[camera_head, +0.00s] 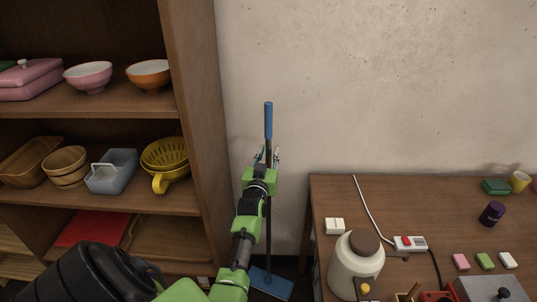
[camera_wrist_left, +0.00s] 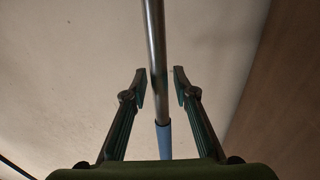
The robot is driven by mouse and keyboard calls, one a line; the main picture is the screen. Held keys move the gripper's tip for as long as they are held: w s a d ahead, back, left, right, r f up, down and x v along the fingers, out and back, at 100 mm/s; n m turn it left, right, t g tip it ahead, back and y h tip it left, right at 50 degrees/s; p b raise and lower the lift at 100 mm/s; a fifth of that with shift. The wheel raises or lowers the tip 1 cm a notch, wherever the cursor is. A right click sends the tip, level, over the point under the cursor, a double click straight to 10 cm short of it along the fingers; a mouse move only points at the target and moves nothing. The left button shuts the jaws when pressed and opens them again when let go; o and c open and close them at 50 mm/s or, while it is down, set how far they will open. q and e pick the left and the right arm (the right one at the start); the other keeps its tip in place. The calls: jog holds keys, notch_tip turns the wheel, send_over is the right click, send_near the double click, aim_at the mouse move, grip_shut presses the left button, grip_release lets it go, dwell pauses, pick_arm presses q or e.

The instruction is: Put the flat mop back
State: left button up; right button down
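The flat mop (camera_head: 268,120) stands upright in the gap between the shelf unit and the table, near the wall. It has a blue grip on top, a thin grey pole and a blue flat head (camera_head: 271,283) at the floor. My left gripper (camera_head: 267,157) is at the pole just below the blue grip. In the left wrist view the mop's pole (camera_wrist_left: 155,60) passes between the two open fingers (camera_wrist_left: 158,88), with space on both sides. My right gripper is not in view.
A wooden shelf unit (camera_head: 195,120) with bowls, baskets and a yellow colander (camera_head: 165,158) stands at left. A wooden table (camera_head: 330,190) at right holds a jar (camera_head: 355,268), a power strip (camera_head: 410,243) and small items. The wall is close behind the mop.

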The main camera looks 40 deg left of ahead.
pick_arm(q)
jog(key=shift+r, duration=0.2)
